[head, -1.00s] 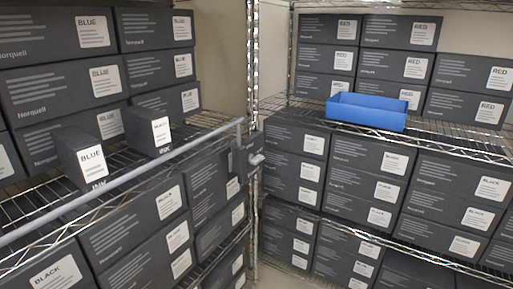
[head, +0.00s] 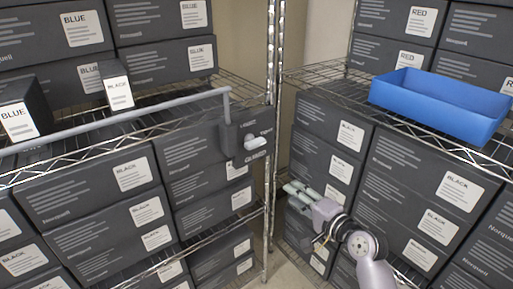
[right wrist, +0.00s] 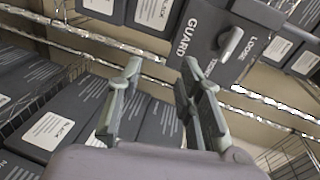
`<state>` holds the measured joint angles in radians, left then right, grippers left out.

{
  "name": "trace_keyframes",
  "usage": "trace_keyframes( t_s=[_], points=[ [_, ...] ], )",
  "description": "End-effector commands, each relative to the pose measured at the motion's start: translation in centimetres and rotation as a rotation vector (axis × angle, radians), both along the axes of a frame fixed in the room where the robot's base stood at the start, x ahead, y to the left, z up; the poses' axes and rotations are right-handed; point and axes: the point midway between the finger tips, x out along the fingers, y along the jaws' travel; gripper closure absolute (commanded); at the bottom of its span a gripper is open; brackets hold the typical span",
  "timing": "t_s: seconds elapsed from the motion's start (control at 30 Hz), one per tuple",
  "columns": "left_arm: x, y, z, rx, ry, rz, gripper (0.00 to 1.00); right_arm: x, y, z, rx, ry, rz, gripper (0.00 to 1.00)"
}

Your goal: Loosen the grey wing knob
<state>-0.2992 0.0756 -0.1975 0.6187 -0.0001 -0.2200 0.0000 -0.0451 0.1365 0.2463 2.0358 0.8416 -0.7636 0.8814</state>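The grey wing knob (head: 258,142) sits on a dark bracket (head: 228,139) at the right end of a grey guard bar (head: 120,121). In the right wrist view the knob (right wrist: 231,44) is a pale lever on a dark plate (right wrist: 209,32) lettered "GUARD" and "LOOSE". My right gripper (head: 296,190) is below and to the right of the knob in the head view, apart from it. The right wrist view shows its fingers (right wrist: 161,72) spread with nothing between them. My left gripper is not in view.
Wire shelves with stacked dark boxes stand left and right. A blue bin (head: 436,107) sits on the right shelf. A shelf post (head: 272,150) stands close beside the knob.

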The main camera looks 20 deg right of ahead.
Motion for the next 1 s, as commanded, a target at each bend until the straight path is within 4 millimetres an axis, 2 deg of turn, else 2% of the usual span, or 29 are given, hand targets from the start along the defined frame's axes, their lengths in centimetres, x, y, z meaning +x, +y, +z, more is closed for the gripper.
trace_keyframes(
  t_s=[0.03, 0.1, 0.23, 0.37, 0.47, 1.0],
  points=[
    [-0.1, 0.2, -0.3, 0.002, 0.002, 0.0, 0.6, -0.6, 0.3, 3.2, 0.04, -0.051, 0.014, 0.67],
    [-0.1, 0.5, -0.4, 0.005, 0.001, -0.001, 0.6, -1.4, 0.6, 6.3, 0.084, -0.096, 0.032, 0.67],
    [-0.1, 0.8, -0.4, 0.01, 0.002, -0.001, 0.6, -2.1, 1.1, 9.0, 0.122, -0.134, 0.053, 0.67],
    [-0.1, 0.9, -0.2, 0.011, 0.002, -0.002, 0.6, -1.2, 1.6, 9.6, 0.13, -0.141, 0.058, 0.67],
    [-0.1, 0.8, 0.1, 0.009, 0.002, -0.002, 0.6, 0.4, 2.2, 9.6, 0.13, -0.14, 0.058, 0.67],
    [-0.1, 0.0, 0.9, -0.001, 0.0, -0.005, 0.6, 11.2, 6.1, 9.5, 0.128, -0.138, 0.057, 0.67]
  ],
)
